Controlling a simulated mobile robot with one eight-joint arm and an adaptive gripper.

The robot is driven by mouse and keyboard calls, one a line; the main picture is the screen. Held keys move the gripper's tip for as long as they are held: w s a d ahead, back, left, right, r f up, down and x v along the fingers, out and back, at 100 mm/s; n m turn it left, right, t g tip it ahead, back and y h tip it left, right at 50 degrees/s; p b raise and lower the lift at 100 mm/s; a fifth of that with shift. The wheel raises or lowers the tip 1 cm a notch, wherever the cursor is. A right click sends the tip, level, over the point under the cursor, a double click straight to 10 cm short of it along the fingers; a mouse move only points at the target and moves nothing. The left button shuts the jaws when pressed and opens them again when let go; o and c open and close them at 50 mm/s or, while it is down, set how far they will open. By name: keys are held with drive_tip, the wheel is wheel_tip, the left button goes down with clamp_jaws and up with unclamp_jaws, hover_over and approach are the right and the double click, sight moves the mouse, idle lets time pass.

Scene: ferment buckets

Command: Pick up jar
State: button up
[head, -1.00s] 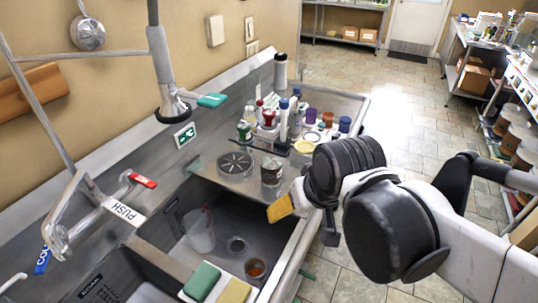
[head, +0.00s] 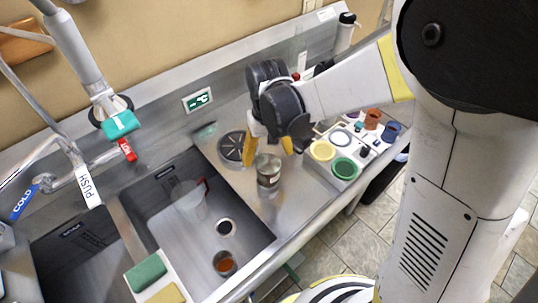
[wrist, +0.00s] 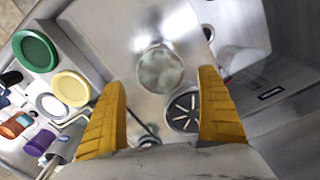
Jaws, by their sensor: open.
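A glass jar (head: 268,172) with a metallic-looking body stands upright on the steel counter beside the sink. In the wrist view the jar (wrist: 160,70) shows from above, with pale contents, just beyond and between my fingertips. My gripper (head: 268,150) is open, its yellow fingers pointing down just behind and above the jar. I cannot tell whether a finger touches the jar.
A round slotted drain plate (head: 233,147) lies left of the jar. A tray (head: 320,166) of coloured lids and bottles is to the right. The sink (head: 165,215) in front holds a clear jug (head: 190,200) and a cup with orange-brown contents (head: 225,263). A green sponge (head: 146,272) lies on the divider.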

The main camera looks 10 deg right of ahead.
wheel_tip(320, 180, down, 2)
drive_tip(key=shift+f, duration=0.15)
drive_tip(key=f, duration=0.1)
drive_tip(key=f+b, duration=0.1)
drive_tip(key=f, duration=0.1)
drive_tip(key=f+b, duration=0.1)
drive_tip(key=shift+s+f, duration=0.25)
drive_tip(key=shift+s, duration=0.15)
drive_tip(key=shift+f, duration=0.45)
drive_tip(key=c, duration=1.4)
